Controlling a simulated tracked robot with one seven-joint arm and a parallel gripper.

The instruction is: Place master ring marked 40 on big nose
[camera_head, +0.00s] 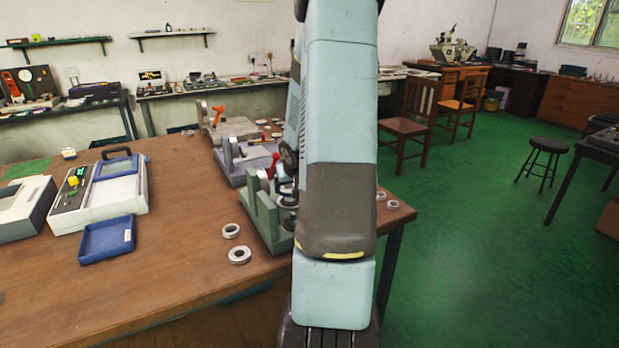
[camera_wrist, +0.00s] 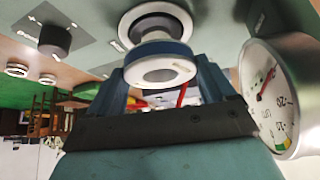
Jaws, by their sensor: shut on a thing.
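In the wrist view my gripper (camera_wrist: 162,85) is shut on a ring (camera_wrist: 160,69) with a pale face and a blue band, held between the two fingers. No number is readable on it. Just beyond the ring is a round nose-like part (camera_wrist: 155,20) with a pale rim and a dark centre; I cannot tell whether the ring touches it. A smaller dark cylinder (camera_wrist: 54,39) stands on a grey plate at upper left. In the head view my arm covers the gripper and the held ring, and partly hides the grey-green fixture (camera_head: 262,214).
A dial gauge (camera_wrist: 271,92) is close to the gripper's right in the wrist view. Loose rings (camera_head: 239,255) lie left of the fixture, others (camera_head: 393,205) right of my arm. More fixtures (camera_head: 247,158) stand behind. A blue tray (camera_head: 107,238) is at left on the wooden table (camera_head: 185,265).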

